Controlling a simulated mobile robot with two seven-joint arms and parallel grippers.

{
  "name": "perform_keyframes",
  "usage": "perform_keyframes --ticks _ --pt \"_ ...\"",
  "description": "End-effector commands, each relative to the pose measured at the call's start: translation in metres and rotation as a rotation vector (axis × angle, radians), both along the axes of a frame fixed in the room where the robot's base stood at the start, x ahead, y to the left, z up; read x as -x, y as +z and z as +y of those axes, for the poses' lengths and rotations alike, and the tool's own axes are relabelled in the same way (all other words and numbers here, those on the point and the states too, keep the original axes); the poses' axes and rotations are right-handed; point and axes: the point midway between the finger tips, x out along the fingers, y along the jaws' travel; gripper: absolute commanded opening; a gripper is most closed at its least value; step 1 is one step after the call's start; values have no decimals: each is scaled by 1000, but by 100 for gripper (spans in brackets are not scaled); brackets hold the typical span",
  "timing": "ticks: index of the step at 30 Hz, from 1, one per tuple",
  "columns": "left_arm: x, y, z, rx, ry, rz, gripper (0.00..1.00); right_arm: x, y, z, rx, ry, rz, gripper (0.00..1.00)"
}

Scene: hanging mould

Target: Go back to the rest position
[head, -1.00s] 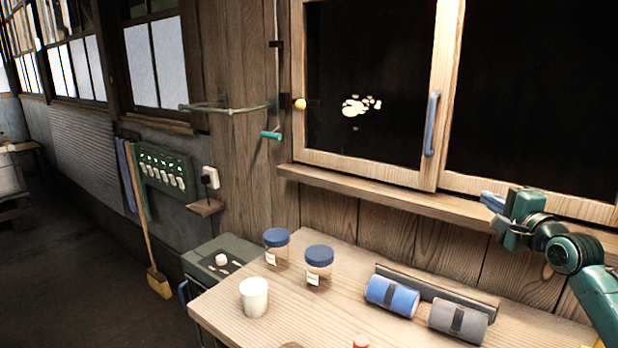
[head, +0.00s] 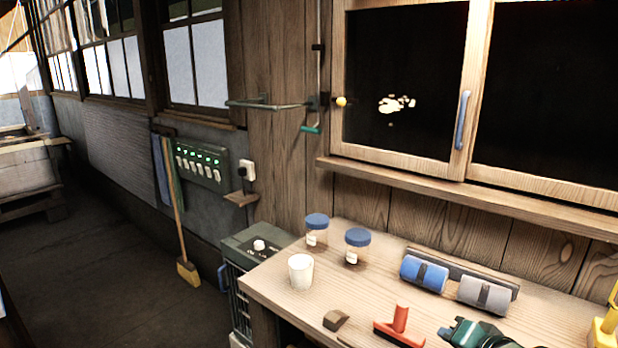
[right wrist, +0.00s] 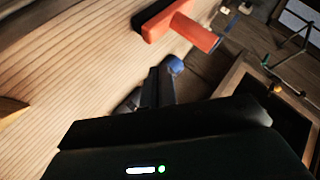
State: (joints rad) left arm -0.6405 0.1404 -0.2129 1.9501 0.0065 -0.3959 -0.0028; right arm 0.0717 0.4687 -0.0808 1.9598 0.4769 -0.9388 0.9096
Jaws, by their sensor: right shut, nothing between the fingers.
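My right gripper (head: 450,332) is at the bottom edge of the head view, low over the front of the wooden table (head: 262,290). Its fingers are shut with nothing between them. In the right wrist view the dark closed fingers (right wrist: 154,88) point over the table and no object is held. Most of my right arm is cut off by the head view's lower edge. My left gripper is not in view.
A red-handled tool (head: 400,325) and a brown block (head: 336,320) lie left of the gripper. A white cup (head: 300,271), blue-lidded jars (head: 357,246), a blue roll (head: 423,273) and a grey roll (head: 483,293) stand behind. A yellow object (head: 606,325) is at right. The window (head: 400,90) is shut.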

Motion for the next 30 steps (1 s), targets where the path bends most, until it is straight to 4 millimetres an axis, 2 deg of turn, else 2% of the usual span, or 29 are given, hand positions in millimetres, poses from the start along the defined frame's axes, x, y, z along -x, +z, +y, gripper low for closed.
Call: perform_keyframes --ticks 1,3,7,13,21,24,30 --pt "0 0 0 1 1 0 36 29 -24 16 79 58 58 0" --pt "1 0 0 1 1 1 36 66 -47 31 198 140 127 0" --pt "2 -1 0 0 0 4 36 126 -74 47 371 273 238 0" --pt "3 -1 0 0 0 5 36 204 -92 58 550 448 383 0" --pt "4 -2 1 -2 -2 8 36 290 -92 59 693 646 558 0" --pt "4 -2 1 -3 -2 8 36 272 -107 63 702 634 488 0" --pt "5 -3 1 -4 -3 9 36 253 -132 75 707 618 368 0"
